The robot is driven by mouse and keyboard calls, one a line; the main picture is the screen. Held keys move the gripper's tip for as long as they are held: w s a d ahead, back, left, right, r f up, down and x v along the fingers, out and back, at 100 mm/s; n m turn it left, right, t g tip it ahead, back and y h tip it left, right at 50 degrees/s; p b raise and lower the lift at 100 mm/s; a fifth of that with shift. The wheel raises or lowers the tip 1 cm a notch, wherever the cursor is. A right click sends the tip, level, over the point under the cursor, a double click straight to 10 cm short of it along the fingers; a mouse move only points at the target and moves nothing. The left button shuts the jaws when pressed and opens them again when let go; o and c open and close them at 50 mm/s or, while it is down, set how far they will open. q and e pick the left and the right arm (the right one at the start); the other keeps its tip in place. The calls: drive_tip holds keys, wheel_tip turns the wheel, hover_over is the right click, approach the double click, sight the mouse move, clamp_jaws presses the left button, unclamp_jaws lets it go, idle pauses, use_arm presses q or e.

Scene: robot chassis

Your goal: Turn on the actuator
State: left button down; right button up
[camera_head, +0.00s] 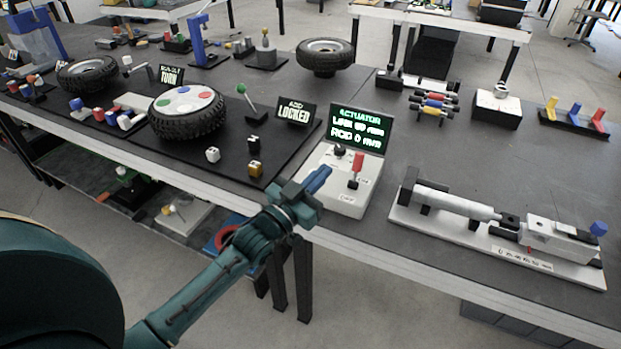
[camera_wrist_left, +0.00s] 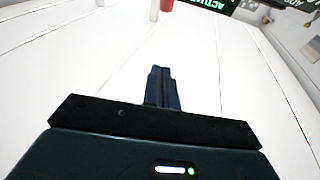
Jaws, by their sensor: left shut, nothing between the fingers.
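The actuator control box (camera_head: 342,203) is white, with a red-capped lever (camera_head: 357,165) and a black knob (camera_head: 340,150) on top. Behind it, a dark screen (camera_head: 358,128) reads "ACTUATOR" and "LOCK" or similar in green, with "ROD 0 mm". My left gripper (camera_head: 318,180) is shut and empty at the box's left front, short of the red lever. In the left wrist view its closed fingers (camera_wrist_left: 162,88) point over the white box surface, and the lever's red part (camera_wrist_left: 166,5) shows at the top edge. My right gripper is not in view.
A linear actuator on a white base (camera_head: 440,222) lies to the right. A "LOCKED" sign (camera_head: 295,112), small blocks and a wheel (camera_head: 187,112) with coloured spots stand to the left. The table's front edge runs below the box. Bare tabletop lies behind the actuator.

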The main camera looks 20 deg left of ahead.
use_arm(q)
drive_tip(key=shift+s+a+r, duration=0.2)
drive_tip(key=shift+s+r, duration=0.05)
drive_tip(key=shift+s, duration=0.4)
drive_tip(key=shift+s+a+r, duration=0.2)
drive_tip(key=shift+s, duration=0.4)
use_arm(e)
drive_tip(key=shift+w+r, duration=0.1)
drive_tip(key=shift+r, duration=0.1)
use_arm(q)
drive_tip(key=s+d+f+g+y+p, duration=0.1)
drive_tip(key=s+d+f+g, duration=0.2)
drive_tip(key=s+f, duration=0.5)
drive_tip(key=s+d+f+n+g+y, duration=0.1)
drive_tip(key=s+d+f+g, duration=0.2)
drive_tip(key=s+f+g, duration=0.3)
drive_tip(key=s+f, duration=0.3)
drive_tip(key=s, duration=0.4)
drive_tip(key=shift+d+y+p, duration=0.15)
drive_tip(key=shift+y+p, duration=0.15)
drive_tip(key=shift+p, duration=0.05)
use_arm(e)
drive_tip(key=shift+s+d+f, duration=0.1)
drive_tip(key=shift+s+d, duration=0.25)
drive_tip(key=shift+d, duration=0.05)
use_arm(q)
drive_tip(key=shift+w, duration=0.1)
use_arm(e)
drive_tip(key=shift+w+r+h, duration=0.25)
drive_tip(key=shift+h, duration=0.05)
